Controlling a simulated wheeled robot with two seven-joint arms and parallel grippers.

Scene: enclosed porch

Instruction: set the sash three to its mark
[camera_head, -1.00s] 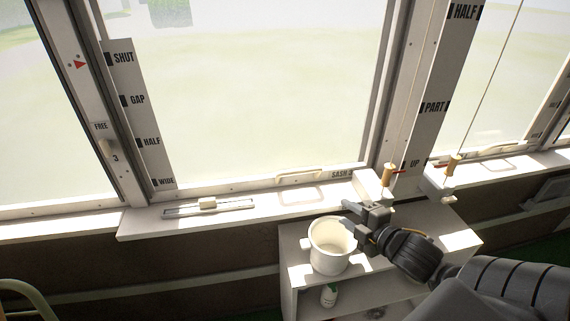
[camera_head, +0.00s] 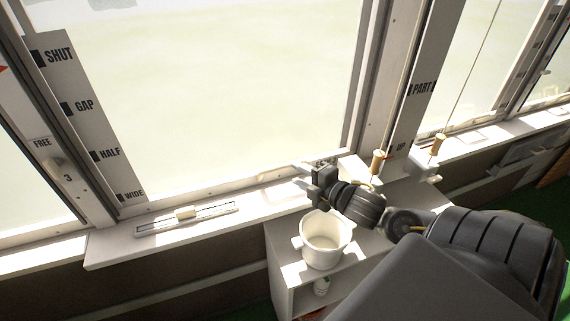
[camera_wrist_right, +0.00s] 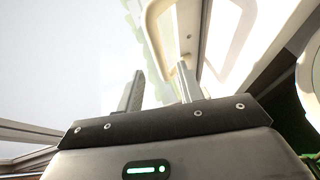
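The sash three is the large pane behind the sill; its bottom rail (camera_head: 230,179) runs above the sill. A white scale board (camera_head: 82,115) at its left reads SHUT, GAP, HALF and WIDE from top to bottom. A red pointer (camera_head: 3,69) is cut by the left picture edge. A knob (camera_head: 56,166) marked 3 sits below a FREE label. My right gripper (camera_head: 304,178) is open at the rail, where it hides most of the handle. In the right wrist view the pale handle loop (camera_wrist_right: 153,22) rises beyond the two parted fingers (camera_wrist_right: 160,86). My left gripper is out of view.
A white pot (camera_head: 325,243) stands on a small white shelf unit (camera_head: 279,275) just below my right gripper. A slider (camera_head: 186,212) lies on the sill at left. Wooden cord toggles (camera_head: 378,161) hang at right, beside a PART and UP board (camera_head: 408,115).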

